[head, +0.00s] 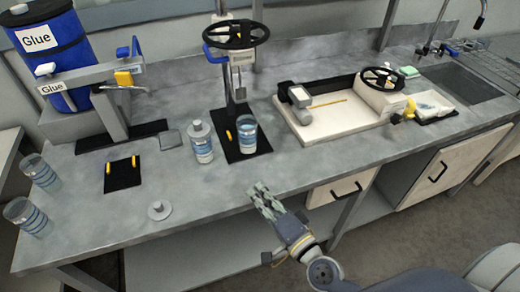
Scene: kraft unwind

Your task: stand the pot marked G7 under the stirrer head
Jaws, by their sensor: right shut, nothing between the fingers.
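A clear pot with blue bands (246,136) stands upright on the black base plate (248,157) of the stirrer stand, below the stirrer head (239,88). I cannot tell if it is exactly centred. Two similar pots stand at the bench's left end, one behind (40,174) and one in front (26,216). No G7 mark is readable on any pot. My right gripper (262,190) is shut and empty at the bench's front edge, apart from the pots. My left gripper is out of view.
A capped bottle (201,142) stands just left of the stirrer plate. A loose lid (160,210) lies near the front edge. A black mat with yellow pegs (122,175) lies left. A white tray (335,128) with a device is right.

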